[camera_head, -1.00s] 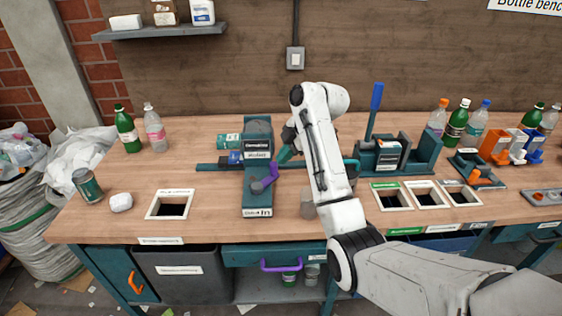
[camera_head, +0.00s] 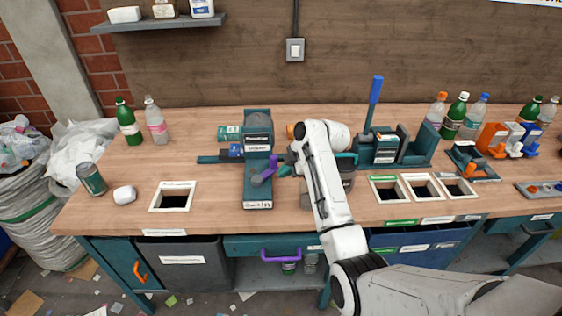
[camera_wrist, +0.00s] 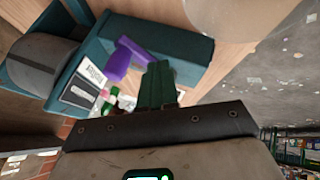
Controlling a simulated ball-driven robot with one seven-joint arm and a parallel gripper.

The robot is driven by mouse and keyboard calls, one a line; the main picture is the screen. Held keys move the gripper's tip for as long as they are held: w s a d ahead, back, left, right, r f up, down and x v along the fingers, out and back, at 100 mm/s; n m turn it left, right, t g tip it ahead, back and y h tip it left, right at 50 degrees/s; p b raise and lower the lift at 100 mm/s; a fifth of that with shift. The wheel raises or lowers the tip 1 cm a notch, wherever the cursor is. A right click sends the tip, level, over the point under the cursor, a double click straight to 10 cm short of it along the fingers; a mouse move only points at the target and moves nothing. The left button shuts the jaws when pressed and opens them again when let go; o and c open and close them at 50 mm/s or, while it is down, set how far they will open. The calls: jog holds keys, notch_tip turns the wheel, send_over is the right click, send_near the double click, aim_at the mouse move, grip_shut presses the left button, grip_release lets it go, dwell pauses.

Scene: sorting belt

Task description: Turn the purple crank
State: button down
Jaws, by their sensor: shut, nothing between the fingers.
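The purple crank (camera_head: 266,171) sits on the teal machine (camera_head: 257,146) with a dark rounded top, left of my arm on the bench. In the wrist view the crank (camera_wrist: 121,58) shows as a purple arm with a grip, just left of my fingertips. My gripper (camera_head: 285,168) is right beside the crank in the head view. In the wrist view my gripper (camera_wrist: 159,72) shows its teal fingers together, with nothing between them. The fingertips lie very close to the crank; whether they touch it I cannot tell.
A square opening (camera_head: 173,196) lies left of the machine, with a white lump and a can beyond it. A blue-handled lever (camera_head: 375,103) and several openings stand right of my arm. A purple drawer handle (camera_head: 283,256) is below the bench. Bottles line the back.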

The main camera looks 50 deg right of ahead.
aim_at(275, 162)
jog(key=shift+w+d+r, duration=0.1)
jog(key=shift+w+d, duration=0.4)
jog(key=shift+w, duration=0.3)
jog(key=shift+w+d+r, duration=0.1)
jog(key=shift+w+d, duration=0.35)
jog(key=shift+w, duration=0.35)
jog(key=shift+w+d+f+n+y+b, duration=0.2)
jog(key=shift+w+d+n+y+b, duration=0.15)
jog(key=shift+w+b, duration=0.35)
jog(key=shift+w+r+n+b, duration=0.2)
jog(key=shift+n+b, duration=0.15)
jog(key=shift+b, duration=0.15)
jog(key=shift+s, duration=0.1)
